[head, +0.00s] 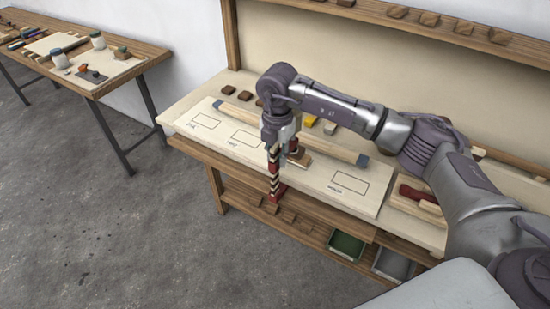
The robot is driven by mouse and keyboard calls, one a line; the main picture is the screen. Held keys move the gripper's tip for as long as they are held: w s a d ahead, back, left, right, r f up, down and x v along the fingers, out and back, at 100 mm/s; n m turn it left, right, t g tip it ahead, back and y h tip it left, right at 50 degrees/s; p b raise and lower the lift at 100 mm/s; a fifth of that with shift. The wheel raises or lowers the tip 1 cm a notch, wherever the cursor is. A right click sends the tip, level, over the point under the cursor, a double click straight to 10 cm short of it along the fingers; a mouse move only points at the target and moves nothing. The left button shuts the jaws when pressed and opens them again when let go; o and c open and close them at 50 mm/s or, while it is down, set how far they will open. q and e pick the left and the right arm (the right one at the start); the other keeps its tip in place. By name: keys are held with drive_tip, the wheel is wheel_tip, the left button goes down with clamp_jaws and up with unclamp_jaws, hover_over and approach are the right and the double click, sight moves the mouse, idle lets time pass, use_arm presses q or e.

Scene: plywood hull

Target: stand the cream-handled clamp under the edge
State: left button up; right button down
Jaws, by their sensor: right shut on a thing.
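My right gripper (287,148) is shut on a clamp (274,172) at the front edge of the bench. The clamp has a black-and-cream striped bar that stands roughly upright and a red jaw (279,192) at its lower end, below the bench top level. A light wooden piece beside the gripper may be its handle; my gripper partly hides it. I cannot tell whether the clamp touches the edge. The bench's pale board (303,184) has outlined, labelled boxes. My left gripper is not in view.
A long batten (250,117) with blue ends lies behind the clamp. A red tool (418,197) lies on wood at the right. Small brown and yellow blocks sit at the back. Green (346,246) and grey (393,263) bins stand below. A side table (120,80) is at the left; the floor between is clear.

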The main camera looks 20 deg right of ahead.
drive_tip(key=shift+w+d+r+b, duration=0.1)
drive_tip(key=shift+w+d+b, duration=0.35)
drive_tip(key=shift+w+d, duration=0.55)
drive_tip(key=shift+s+d, duration=0.1)
drive_tip(key=c, duration=0.9)
unclamp_jaws()
